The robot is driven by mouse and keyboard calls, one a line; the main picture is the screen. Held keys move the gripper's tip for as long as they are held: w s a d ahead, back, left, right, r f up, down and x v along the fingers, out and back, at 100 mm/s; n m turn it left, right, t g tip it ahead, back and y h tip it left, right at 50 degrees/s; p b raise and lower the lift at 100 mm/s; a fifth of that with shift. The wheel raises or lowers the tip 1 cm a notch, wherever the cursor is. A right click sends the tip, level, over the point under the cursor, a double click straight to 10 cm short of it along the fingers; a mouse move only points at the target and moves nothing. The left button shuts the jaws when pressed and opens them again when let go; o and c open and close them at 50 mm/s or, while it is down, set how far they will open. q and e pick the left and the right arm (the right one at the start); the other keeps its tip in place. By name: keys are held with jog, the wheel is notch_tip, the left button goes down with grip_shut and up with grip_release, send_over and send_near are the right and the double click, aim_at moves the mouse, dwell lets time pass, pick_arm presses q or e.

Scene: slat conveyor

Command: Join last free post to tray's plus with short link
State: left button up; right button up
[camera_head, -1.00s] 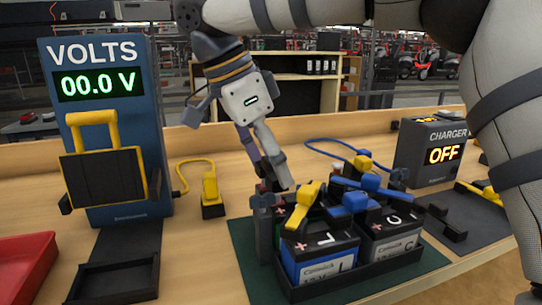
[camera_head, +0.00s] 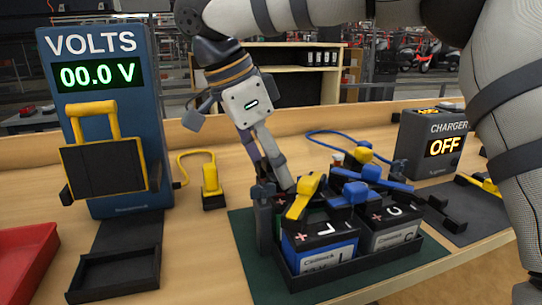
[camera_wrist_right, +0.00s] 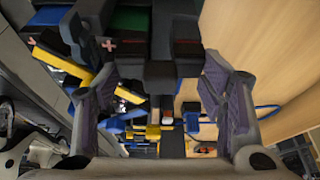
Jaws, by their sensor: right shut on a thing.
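My right gripper (camera_head: 277,188) reaches down at the left rear corner of the black battery tray (camera_head: 340,282). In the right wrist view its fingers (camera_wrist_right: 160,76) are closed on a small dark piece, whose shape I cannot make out. Beside it a dark grey upright (camera_head: 263,222) stands at the tray's left side. A yellow link (camera_head: 302,198) lies over the front left battery (camera_head: 322,252), close to my fingers. A blue link (camera_head: 350,194) is on top behind the front right battery (camera_head: 390,232). Some posts are hidden by links and fingers. My left gripper is out of view.
A VOLTS meter (camera_head: 100,120) reading 00.0 V stands at left, with a yellow plug (camera_head: 211,184) beside it. A charger (camera_head: 430,145) showing OFF is at right. A red bin (camera_head: 22,265) is at front left. Bare table lies left of the green mat (camera_head: 245,235).

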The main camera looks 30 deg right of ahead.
jog(key=shift+f, duration=0.2)
jog(key=o, duration=1.1)
jog(key=shift+f, duration=0.1)
jog(key=v, duration=1.2)
jog(key=shift+d, duration=0.1)
